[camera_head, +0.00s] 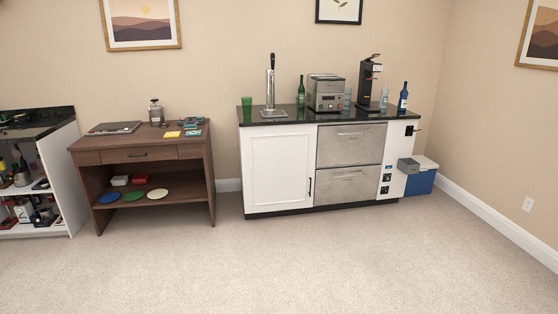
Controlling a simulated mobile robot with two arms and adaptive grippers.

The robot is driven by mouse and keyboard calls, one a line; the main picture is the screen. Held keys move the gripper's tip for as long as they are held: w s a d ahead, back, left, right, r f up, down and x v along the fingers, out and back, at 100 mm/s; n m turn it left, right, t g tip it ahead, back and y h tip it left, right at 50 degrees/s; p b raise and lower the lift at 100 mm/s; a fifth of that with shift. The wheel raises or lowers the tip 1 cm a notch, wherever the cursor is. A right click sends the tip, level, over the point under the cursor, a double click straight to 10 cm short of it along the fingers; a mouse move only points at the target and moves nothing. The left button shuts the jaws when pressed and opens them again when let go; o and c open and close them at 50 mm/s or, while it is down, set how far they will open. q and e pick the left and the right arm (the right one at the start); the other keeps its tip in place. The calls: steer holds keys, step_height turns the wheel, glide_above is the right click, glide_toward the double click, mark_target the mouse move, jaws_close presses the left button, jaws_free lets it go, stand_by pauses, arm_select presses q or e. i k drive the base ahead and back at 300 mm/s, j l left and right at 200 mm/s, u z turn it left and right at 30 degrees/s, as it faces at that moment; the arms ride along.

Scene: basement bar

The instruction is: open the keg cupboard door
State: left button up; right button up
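The bar cabinet stands against the back wall with a dark countertop (290,117). A white panelled cupboard door (276,170) fills its left part, below a metal beer tap (270,84); it is likely the keg cupboard door. The door looks shut, flush with the cabinet front. A dark vertical handle (310,187) sits on its right edge, low down. Neither of my grippers shows in the head view, and the cabinet is some distance away across the floor.
Carpet (270,262) in front of the cabinet is clear. Two steel drawers (350,165) are right of the door. A wooden desk (140,153) stands left, then an open shelf unit (62,160). A blue cooler (421,181) sits at the right. Bottles and machines line the countertop.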

mark_target(278, 162)
steer(key=i, duration=2.8)
